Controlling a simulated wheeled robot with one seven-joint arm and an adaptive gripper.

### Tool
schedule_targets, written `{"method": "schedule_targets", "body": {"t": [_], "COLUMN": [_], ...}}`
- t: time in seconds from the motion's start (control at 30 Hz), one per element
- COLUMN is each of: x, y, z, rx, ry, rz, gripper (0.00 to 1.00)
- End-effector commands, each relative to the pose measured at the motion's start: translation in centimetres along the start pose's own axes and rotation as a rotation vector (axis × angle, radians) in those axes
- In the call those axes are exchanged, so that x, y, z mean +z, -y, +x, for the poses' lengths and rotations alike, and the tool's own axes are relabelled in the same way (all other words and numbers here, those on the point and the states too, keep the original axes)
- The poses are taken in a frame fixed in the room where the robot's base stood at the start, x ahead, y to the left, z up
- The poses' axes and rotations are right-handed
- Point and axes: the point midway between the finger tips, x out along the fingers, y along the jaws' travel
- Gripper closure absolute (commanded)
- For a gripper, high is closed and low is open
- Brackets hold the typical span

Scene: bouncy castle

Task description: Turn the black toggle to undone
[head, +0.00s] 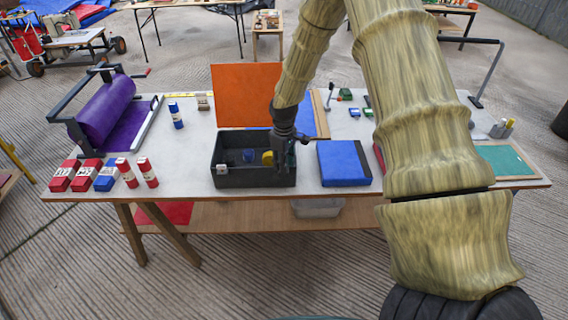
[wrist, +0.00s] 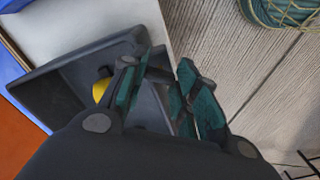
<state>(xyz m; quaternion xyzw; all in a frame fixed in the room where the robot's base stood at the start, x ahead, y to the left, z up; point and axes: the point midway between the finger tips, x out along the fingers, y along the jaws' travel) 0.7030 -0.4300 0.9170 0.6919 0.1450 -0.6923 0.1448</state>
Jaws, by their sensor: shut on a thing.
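An open black box (head: 254,180) stands near the front edge of the table, with a yellow thing (head: 267,157) and a blue thing (head: 248,155) inside. My gripper (head: 287,160) reaches down at the box's right end. In the wrist view the green-padded fingers (wrist: 160,82) sit at the wall of the box (wrist: 60,92), one on the inner side. They are closed on a dark part there. I cannot make out the black toggle apart from the dark box and fingers, so its position does not show. The yellow thing also shows in the wrist view (wrist: 101,90).
A blue case (head: 343,163) lies just right of the box. An orange panel (head: 245,95) stands behind it. Red and blue boxes and tubes (head: 105,178) line the front left, near a purple roller (head: 106,110).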

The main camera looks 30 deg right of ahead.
Motion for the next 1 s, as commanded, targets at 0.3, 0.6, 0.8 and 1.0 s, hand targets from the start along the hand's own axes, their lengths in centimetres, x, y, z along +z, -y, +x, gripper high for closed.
{"method": "schedule_targets", "body": {"t": [0.3, 0.6, 0.8, 1.0], "x": [-0.15, -0.15, -0.16, -0.15], "y": [-0.15, -0.18, -0.19, -0.21], "z": [-0.08, -0.12, -0.15, -0.17], "rx": [0.004, 0.003, 0.003, 0.003], "ry": [-0.003, -0.004, -0.004, -0.005], "rz": [0.299, 0.581, 0.744, 0.868], "gripper": [0.94, 0.94, 0.94, 0.94]}}
